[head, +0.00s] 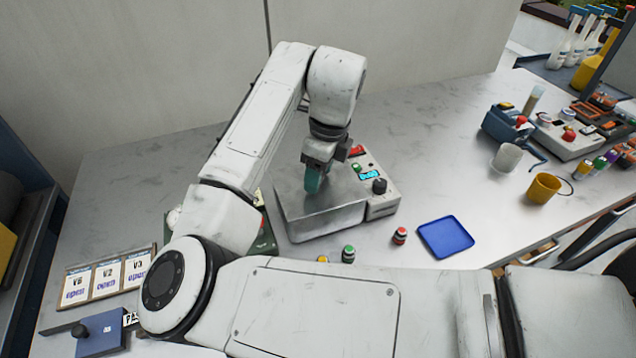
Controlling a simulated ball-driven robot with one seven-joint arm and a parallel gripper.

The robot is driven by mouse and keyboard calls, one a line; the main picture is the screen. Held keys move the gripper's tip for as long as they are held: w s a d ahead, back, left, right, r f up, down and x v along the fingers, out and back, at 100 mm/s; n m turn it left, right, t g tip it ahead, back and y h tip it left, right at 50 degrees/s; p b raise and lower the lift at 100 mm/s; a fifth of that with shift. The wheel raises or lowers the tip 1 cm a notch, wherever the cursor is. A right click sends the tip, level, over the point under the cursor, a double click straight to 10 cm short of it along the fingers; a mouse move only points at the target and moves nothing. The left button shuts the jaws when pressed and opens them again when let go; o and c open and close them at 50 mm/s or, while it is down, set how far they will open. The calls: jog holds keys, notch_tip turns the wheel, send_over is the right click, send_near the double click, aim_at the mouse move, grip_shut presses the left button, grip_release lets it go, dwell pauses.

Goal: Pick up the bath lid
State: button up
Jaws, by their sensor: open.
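The bath (383,203) is a grey metal box with a control panel on its right side, standing on the bench in the middle of the head view. A flat grey metal top, which looks like the bath lid (340,202), covers it. My gripper (313,190) points down over the back left part of this lid and is open. A teal piece shows at its fingertips; I cannot tell whether it is a finger pad or a handle. My wrist hides part of the lid, and contact with it cannot be told.
A white cup (507,157) and a yellow cup (543,188) stand to the right. Label cards (108,277) and a blue box (100,335) are at the lower left.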

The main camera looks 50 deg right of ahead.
jog(key=shift+c, duration=0.5)
grip_shut()
